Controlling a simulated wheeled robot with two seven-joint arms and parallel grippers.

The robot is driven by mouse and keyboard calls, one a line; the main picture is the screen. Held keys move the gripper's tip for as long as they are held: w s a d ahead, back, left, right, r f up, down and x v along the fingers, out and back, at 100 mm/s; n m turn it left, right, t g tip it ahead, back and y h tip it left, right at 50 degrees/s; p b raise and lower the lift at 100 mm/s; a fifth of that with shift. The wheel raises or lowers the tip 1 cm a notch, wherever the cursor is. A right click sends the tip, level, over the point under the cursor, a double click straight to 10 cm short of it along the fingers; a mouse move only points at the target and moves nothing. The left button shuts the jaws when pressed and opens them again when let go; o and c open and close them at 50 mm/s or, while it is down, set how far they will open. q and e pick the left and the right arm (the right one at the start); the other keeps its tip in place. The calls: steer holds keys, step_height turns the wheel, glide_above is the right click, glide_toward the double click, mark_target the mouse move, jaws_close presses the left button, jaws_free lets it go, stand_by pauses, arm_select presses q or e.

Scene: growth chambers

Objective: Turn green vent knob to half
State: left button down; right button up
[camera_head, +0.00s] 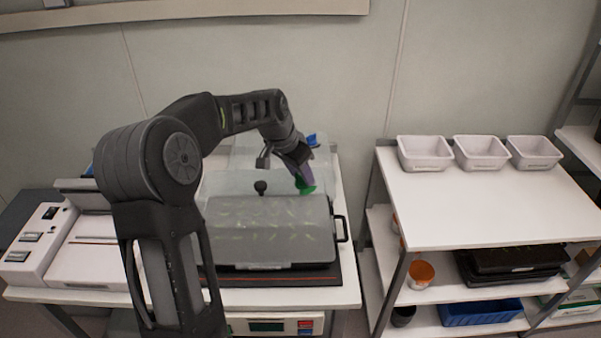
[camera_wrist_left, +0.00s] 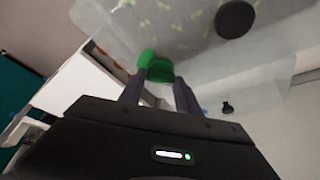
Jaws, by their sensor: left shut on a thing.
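The green vent knob (camera_head: 305,187) sits on the back right part of a translucent growth chamber lid (camera_head: 265,225). My left gripper (camera_head: 303,172) reaches down to it from above and is shut on it. In the left wrist view the green knob (camera_wrist_left: 150,62) shows at the tips of the two dark fingers (camera_wrist_left: 160,78). The fingers cover part of the knob, and I cannot read its setting. My right gripper is in neither view.
A black knob (camera_head: 261,187) stands left on the lid, and a black handle (camera_head: 342,229) is at its right side. A blue knob (camera_head: 312,140) lies behind. White bins (camera_head: 424,153) stand on the right shelf, whose front top is clear.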

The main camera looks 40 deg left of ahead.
arm_select(q)
steer(key=m+h, duration=0.1)
steer(key=m, duration=0.2)
steer(key=shift+a+m+b, duration=0.15)
steer(key=shift+m+b, duration=0.15)
steer(key=shift+m, duration=0.1)
steer(key=m+g+h, duration=0.1)
steer(key=m+h, duration=0.1)
steer(key=m, duration=0.2)
steer(key=shift+w+m+p, duration=0.15)
steer(key=shift+m+p, duration=0.15)
steer(key=shift+p, duration=0.05)
steer(key=shift+g, duration=0.3)
steer(key=c, duration=0.8)
jaws_free()
steer(key=shift+c, duration=0.2)
steer(key=v, duration=0.8)
